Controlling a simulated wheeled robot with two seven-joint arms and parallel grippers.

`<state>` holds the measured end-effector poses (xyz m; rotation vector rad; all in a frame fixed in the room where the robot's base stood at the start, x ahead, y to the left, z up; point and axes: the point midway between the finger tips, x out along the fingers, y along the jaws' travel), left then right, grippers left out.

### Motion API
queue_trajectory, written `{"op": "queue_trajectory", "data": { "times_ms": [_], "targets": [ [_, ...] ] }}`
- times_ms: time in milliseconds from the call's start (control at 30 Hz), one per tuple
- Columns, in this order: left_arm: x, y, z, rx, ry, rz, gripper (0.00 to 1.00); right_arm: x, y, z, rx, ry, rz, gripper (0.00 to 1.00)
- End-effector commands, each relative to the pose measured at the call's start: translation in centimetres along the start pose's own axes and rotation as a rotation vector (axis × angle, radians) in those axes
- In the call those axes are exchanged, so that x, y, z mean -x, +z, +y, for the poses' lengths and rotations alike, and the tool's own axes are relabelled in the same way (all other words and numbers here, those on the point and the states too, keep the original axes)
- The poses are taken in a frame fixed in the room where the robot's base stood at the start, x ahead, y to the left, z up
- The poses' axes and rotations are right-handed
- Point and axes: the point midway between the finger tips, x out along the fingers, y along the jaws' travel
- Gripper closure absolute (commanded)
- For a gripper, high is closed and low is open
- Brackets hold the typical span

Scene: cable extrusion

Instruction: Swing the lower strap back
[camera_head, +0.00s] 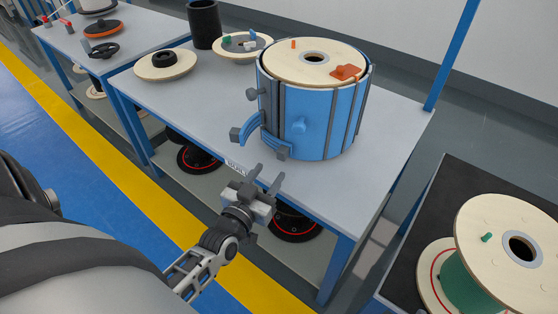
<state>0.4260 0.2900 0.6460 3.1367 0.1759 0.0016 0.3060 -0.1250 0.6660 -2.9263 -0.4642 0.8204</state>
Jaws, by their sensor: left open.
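A blue drum (344,112) with dark vertical ribs stands upright on the table. A wooden spool (285,62) with a dark-ringed centre hole sits in its top. At the drum's lower left, a curved blue strap piece (252,122) stands out from the wall and ends in a grey block. A second blue strap piece (271,142) beside it also ends in a grey block, low near the table top. I cannot tell how the two pieces join. My left gripper (268,176) is open and empty, in front of the table edge, below and apart from the strap pieces. My right gripper is out of view.
The blue-framed table (395,120) has free room right of the drum. A black cylinder (204,24) and wooden discs (165,65) stand behind left. Spools lie on the shelf below. A green-cored spool (500,250) stands at the right on a black surface.

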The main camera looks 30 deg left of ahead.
Motion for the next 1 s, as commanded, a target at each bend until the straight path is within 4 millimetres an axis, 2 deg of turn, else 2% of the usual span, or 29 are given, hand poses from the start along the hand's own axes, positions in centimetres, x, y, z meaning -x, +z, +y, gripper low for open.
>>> {"op": "queue_trajectory", "data": {
  "times_ms": [100,300,500,733,767,900,1000],
  "targets": [
    [-2.6,0.1,0.0,0.000,0.000,0.003,0.56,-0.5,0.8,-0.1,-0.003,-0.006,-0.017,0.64],
    [-5.4,0.1,0.0,0.000,0.000,0.001,0.56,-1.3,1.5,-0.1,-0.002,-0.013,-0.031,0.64],
    [-6.4,0.0,0.0,-0.001,0.000,-0.001,0.56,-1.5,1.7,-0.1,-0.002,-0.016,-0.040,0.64],
    [-6.5,0.0,0.0,-0.001,0.001,-0.001,0.56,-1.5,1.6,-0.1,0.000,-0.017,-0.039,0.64],
    [-6.5,0.0,0.0,-0.001,0.001,-0.001,0.59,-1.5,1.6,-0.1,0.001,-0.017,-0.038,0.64],
    [-6.4,0.0,0.0,-0.001,0.001,-0.001,0.98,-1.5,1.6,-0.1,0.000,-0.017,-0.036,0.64],
    [-6.4,0.0,0.0,-0.001,0.001,-0.001,1.00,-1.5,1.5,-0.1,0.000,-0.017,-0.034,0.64]
  ]
}}
